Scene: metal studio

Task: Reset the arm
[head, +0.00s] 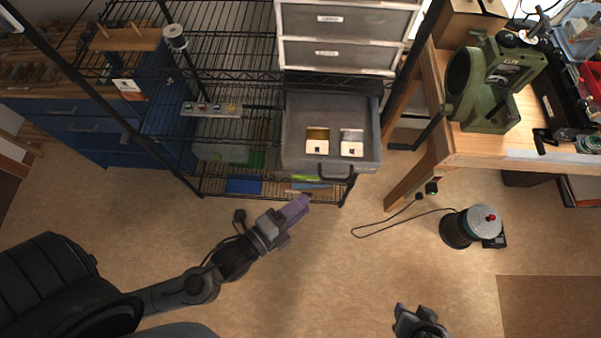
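My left arm comes in from the lower left over the floor. My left gripper (291,212) is in front of the wire rack, below and left of the open drawer (366,140). A purple, block-like piece shows at its tip; I cannot tell whether it is the fingers or a held thing, nor whether the fingers are open. My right gripper (418,318) shows only partly at the bottom edge, right of centre, over bare floor, and its fingers cannot be made out.
The grey drawer is pulled out with two small cards (317,145) inside. A black wire rack (215,75) stands behind. A wooden bench (470,150) with a green machine (490,85) is at right. A round canister (472,226) with a cable stands on the floor. Mid-floor is clear.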

